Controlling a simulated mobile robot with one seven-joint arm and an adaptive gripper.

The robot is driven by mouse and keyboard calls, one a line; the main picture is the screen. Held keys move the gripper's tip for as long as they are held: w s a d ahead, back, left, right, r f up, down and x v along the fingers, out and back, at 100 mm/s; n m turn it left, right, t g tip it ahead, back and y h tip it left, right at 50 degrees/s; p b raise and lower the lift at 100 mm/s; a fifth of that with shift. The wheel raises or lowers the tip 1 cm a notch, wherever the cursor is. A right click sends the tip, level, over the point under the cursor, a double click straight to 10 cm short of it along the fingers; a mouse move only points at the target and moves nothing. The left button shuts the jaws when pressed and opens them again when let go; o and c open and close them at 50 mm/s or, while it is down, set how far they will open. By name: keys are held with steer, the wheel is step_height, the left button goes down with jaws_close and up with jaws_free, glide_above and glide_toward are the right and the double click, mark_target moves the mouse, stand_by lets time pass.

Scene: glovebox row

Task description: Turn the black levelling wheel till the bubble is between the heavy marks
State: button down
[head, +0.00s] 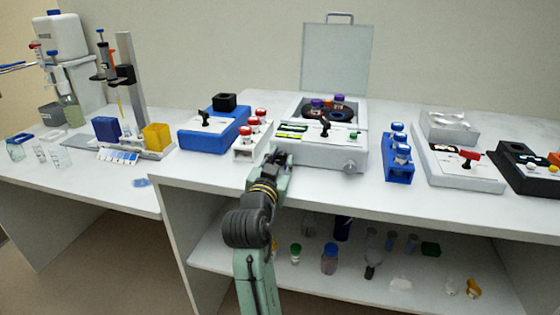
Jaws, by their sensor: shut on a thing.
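The white centrifuge (318,156) stands on the bench with its lid (335,58) raised. A yellow-green bubble vial (291,131) lies on the left of its top panel. The bubble and the heavy marks are too small to read. My gripper (277,157) is at the lower left of the centrifuge's front face, shut on the black levelling wheel there. The wheel is mostly hidden by my gripper, so its angle cannot be told.
A white rack with red-capped tubes (253,132) stands close left of my gripper. A grey knob (350,167) sits at the centrifuge's front right. A blue rack (398,165) stands further right. The shelf below (345,266) holds several bottles.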

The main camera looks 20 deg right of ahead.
steer(key=shift+n+p, duration=0.5)
steer(key=shift+n, duration=0.9)
steer(key=c, duration=1.3)
jaws_free()
steer(key=shift+s+a, duration=0.1)
steer(key=v, duration=0.7)
steer(key=shift+s, duration=0.15)
